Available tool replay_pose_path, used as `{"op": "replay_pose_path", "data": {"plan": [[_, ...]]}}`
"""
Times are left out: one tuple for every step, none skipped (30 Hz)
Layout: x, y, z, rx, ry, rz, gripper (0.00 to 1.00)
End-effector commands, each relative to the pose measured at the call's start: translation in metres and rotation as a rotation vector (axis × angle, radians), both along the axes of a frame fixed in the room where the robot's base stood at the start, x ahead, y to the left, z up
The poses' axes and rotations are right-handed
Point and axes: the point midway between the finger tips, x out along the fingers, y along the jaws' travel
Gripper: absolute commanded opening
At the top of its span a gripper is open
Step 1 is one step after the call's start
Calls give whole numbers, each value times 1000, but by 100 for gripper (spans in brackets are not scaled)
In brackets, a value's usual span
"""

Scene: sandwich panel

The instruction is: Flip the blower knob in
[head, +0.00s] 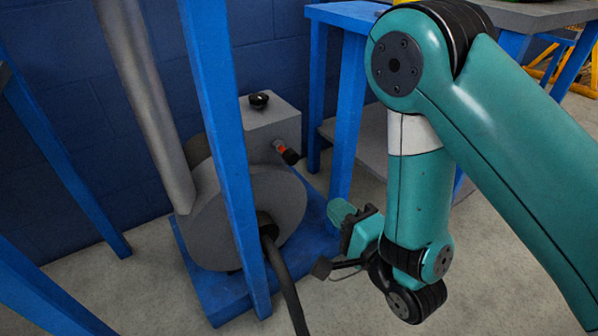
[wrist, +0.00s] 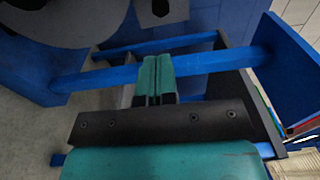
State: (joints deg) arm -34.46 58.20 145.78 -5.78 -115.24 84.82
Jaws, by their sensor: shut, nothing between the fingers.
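The grey blower (head: 285,205) stands on a blue base behind a blue post. Its box (head: 270,122) carries a black knob (head: 259,100) on top and a black knob with a red-orange collar (head: 287,152) on its right side. I cannot tell which one the task means. My gripper (head: 342,212) is to the right of the blower, below and apart from both knobs. In the wrist view its teal fingers (wrist: 153,76) are together with nothing between them. A small dark part (wrist: 160,8) shows on a grey surface at the top edge there.
A blue post (head: 222,140) crosses in front of the blower. A grey pipe (head: 150,100) rises at its left and a dark hose (head: 285,285) leaves its front. Blue table legs (head: 348,115) stand behind my gripper. Bare concrete floor (head: 350,305) lies in front.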

Motion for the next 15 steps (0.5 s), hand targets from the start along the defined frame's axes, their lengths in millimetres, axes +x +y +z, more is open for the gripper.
{"op": "replay_pose_path", "data": {"plan": [[0,0,0,0,0,0,0],[0,0,0,0,0,0,0],[0,0,0,-1,-1,-1,0],[1,0,-1,-1,-1,-1,0],[1,0,-1,-1,-1,-1,0],[2,1,-2,-1,-1,-1,0],[3,2,-3,0,-1,-2,0],[5,2,-3,1,-3,-2,0],[6,3,-5,-1,-3,-2,0],[8,4,-5,0,-4,-3,0],[10,5,-6,0,-4,-3,0],[12,7,-6,2,-6,-3,0],[14,8,-7,2,-5,-4,0],[16,9,-7,3,-4,-4,0],[18,11,-7,3,-5,-3,0]]}}
